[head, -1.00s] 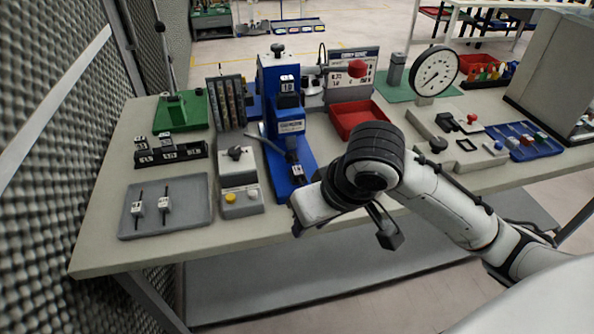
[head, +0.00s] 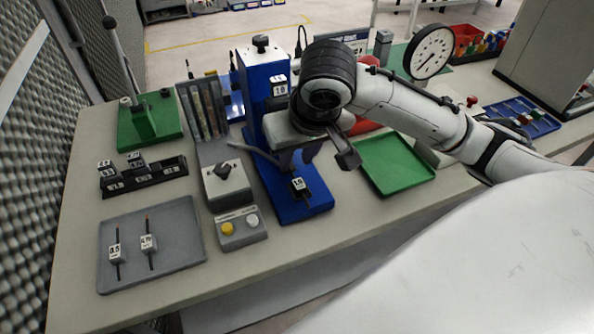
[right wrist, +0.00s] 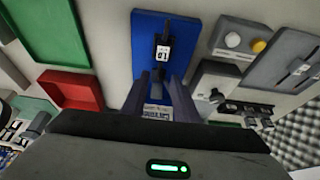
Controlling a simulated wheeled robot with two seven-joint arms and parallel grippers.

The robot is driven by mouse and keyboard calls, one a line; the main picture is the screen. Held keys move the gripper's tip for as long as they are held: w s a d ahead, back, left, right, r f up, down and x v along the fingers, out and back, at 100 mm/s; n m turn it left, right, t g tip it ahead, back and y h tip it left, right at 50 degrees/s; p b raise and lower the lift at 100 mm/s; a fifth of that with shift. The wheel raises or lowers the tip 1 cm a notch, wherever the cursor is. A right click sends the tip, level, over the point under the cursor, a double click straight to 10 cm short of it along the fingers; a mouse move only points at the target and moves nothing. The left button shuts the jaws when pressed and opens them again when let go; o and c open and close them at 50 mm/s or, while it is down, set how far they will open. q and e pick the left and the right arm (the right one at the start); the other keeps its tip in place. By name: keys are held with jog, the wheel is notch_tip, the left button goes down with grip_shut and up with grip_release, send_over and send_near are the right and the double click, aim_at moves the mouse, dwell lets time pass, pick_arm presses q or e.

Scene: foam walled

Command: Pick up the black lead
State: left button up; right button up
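A small black piece with a white tag reading 10 (head: 298,186) lies on the blue base of a press (head: 312,204); it also shows in the right wrist view (right wrist: 162,48). Two thin dark rods with white tags, a left one (head: 115,253) and a right one with an orange tip (head: 148,243), lie in a grey tray (head: 190,245). I cannot tell for sure which piece is the black lead. My right gripper (head: 297,160) is above the blue base, its fingers apart and empty in the right wrist view (right wrist: 158,82). My left gripper is not in view.
The blue press column (head: 262,75) stands close to my right gripper. A green tray (head: 397,167) lies to its right, with a red tray (right wrist: 70,90) behind. A grey box with yellow and white buttons (head: 240,230) and a black tagged rack (head: 145,178) are left.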

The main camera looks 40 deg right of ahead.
aim_at(292, 173)
jog(key=x, duration=0.5)
jog(key=shift+f, duration=0.45)
grip_shut()
